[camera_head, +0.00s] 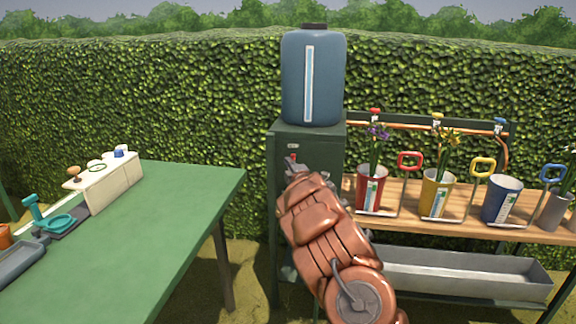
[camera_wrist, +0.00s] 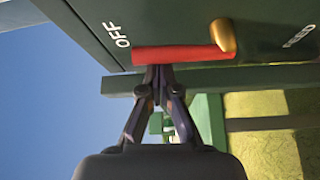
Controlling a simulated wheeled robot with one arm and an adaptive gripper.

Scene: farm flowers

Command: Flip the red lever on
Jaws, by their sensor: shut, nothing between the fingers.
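The red lever (camera_wrist: 180,55) is a red bar with a brass-coloured knob (camera_wrist: 222,35) at its right end in the wrist view. Its left end lies by the white letters OFF on the dark green panel (camera_wrist: 180,15). In the head view a small bit of red (camera_head: 293,157) shows on the front of the green cabinet (camera_head: 310,140). My gripper (camera_wrist: 161,72) is shut and empty. Its tips are at the lower edge of the lever near its OFF end; I cannot tell whether they touch.
A blue tank (camera_head: 328,80) stands on the cabinet. To the right a wooden shelf (camera_head: 400,222) holds red, yellow and blue buckets with coloured handles beside them, above a grey trough (camera_head: 460,270). A green table (camera_head: 150,230) stands at the left. A hedge closes the back.

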